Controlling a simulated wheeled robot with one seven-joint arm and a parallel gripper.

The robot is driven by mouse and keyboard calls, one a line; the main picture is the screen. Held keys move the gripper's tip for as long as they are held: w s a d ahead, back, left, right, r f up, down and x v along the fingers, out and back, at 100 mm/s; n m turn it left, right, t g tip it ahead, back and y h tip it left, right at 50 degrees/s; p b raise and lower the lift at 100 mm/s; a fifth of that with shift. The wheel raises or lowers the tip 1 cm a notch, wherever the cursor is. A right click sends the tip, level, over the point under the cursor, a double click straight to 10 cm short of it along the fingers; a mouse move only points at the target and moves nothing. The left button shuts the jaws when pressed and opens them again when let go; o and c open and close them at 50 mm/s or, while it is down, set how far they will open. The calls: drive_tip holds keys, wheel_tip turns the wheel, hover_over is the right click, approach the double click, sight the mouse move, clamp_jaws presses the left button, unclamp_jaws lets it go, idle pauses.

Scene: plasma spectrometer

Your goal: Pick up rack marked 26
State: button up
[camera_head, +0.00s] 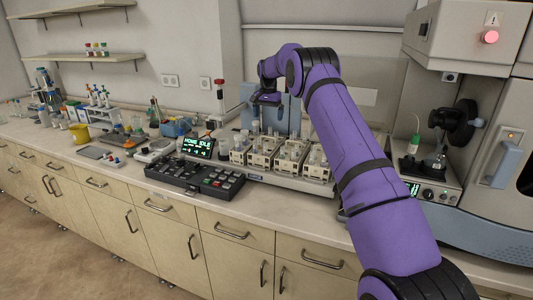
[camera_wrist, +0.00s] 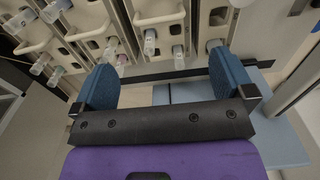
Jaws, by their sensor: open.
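Several beige racks with handles and capped tubes stand in a row on the autosampler tray (camera_head: 285,184) in the head view. One is a left rack (camera_head: 239,157) and another a right rack (camera_head: 316,169). No number is legible, so I cannot tell which rack is marked 26. My gripper (camera_head: 267,100) is above the back of the racks, pointing down. In the wrist view my gripper (camera_wrist: 163,65) has its two blue fingers wide apart with nothing between them. Racks with handles and tubes, such as a middle rack (camera_wrist: 158,18), show beyond the fingertips.
A black control keypad (camera_head: 195,178) with a lit display (camera_head: 198,147) stands left of the racks. The spectrometer (camera_head: 507,130) stands at the right, with a flask (camera_head: 437,158) in its bay. A yellow mug (camera_head: 79,133) and small glassware crowd the left counter.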

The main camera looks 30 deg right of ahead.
wheel_tip(320, 180, down, 6)
drive_tip(key=shift+w+f, duration=0.1)
drive_tip(key=shift+f, duration=0.05)
drive_tip(key=shift+s+a+f, duration=0.1)
drive_tip(key=shift+s+f, duration=0.05)
drive_tip(key=shift+f, duration=1.15)
drive_tip(key=shift+s+a+f, duration=0.1)
drive_tip(key=shift+f, duration=1.2)
drive_tip(key=shift+c, duration=0.5)
drive_tip(key=shift+r, duration=0.1)
drive_tip(key=c, duration=1.1)
drive_tip(key=shift+c, duration=0.2)
